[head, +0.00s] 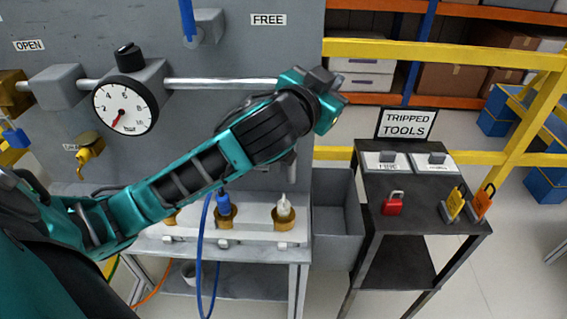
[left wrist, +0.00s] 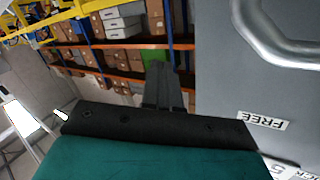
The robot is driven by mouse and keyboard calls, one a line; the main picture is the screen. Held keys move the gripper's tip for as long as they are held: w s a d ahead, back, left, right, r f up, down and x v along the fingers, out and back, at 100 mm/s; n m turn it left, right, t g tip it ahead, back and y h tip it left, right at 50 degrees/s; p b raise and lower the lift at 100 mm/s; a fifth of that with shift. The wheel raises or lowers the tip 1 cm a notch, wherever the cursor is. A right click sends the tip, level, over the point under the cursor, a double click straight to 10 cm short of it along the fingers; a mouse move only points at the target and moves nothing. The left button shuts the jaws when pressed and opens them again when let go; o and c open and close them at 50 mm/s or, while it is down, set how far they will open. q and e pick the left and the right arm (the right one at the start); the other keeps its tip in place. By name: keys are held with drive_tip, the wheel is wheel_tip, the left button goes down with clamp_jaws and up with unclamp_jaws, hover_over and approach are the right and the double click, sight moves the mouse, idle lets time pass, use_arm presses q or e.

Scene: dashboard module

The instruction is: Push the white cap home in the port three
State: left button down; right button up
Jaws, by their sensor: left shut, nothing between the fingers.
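The white cap (head: 284,207) stands in the brass port (head: 285,222) at the right end of the pale port block (head: 253,238) on the bench. How deep it sits I cannot tell. A blue plug (head: 223,205) stands in the brass port to its left; a further brass port to the left is partly hidden by my arm. My left gripper (left wrist: 159,85) shows in the left wrist view, its dark fingers shut and empty, pointing toward the shelves. In the head view its wrist end is above and right of the cap, well apart from it. My right gripper is not in view.
The grey panel carries a round gauge (head: 125,106), a pipe (head: 222,84) and a FREE label (head: 268,20). A grey bin (head: 337,215) stands right of the bench. A blue hose (head: 201,245) loops before the bench.

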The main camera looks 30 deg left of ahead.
use_arm(q)
drive_tip(key=s+d+r+m+t+h, duration=0.1)
drive_tip(key=d+r+m+h, duration=0.5)
drive_tip(key=m, duration=0.4)
drive_tip(key=s+d+r+m+t+h, duration=0.15)
drive_tip(key=d+r+m+h, duration=0.3)
drive_tip(key=m+h, duration=0.45)
drive_tip(key=s+d+f+m+g+h, duration=0.1)
drive_tip(key=d+m+g+h, duration=0.1)
drive_tip(key=m+g, duration=0.35)
drive_tip(key=s+d+m+g+h, duration=0.2)
drive_tip(key=d+m+g+h, duration=0.1)
drive_tip(key=m, duration=0.6)
drive_tip(key=m+g+y, duration=1.1)
drive_tip(key=m+y, duration=0.7)
drive_tip(key=y, duration=0.1)
hover_over(284, 198)
wheel_tip(284, 198, down, 24)
drive_tip(key=shift+a+f, duration=0.1)
drive_tip(key=shift+a, duration=0.05)
drive_tip(key=shift+f+b, duration=1.85)
drive_tip(key=shift+f, duration=0.9)
